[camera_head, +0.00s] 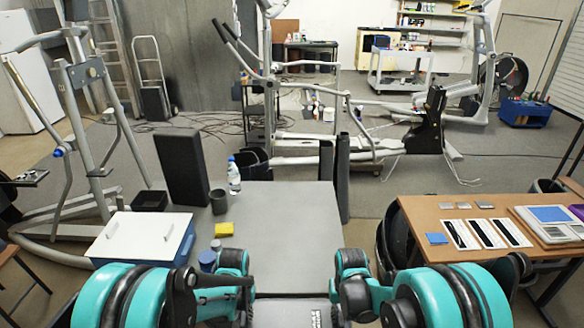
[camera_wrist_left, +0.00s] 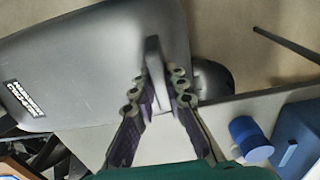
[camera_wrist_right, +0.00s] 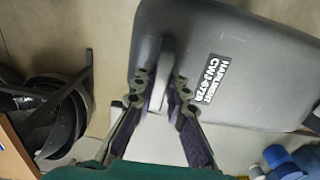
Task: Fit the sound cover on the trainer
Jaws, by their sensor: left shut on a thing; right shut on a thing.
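The sound cover is a dark grey panel with a white label; it shows in the left wrist view (camera_wrist_left: 100,55), the right wrist view (camera_wrist_right: 235,50) and at the bottom middle of the head view (camera_head: 285,310). My left gripper (camera_wrist_left: 158,90) is shut on a raised grip at one end of it. My right gripper (camera_wrist_right: 163,85) is shut on a similar grip at the other end. Both fingertip pairs are hidden in the head view. An elliptical trainer (camera_head: 435,125) with an upright black part stands far back, right of centre, apart from the cover.
A blue box with white lid (camera_head: 140,237) stands left. A wooden desk (camera_head: 465,205) stands right. Another trainer frame (camera_head: 95,110) is at left.

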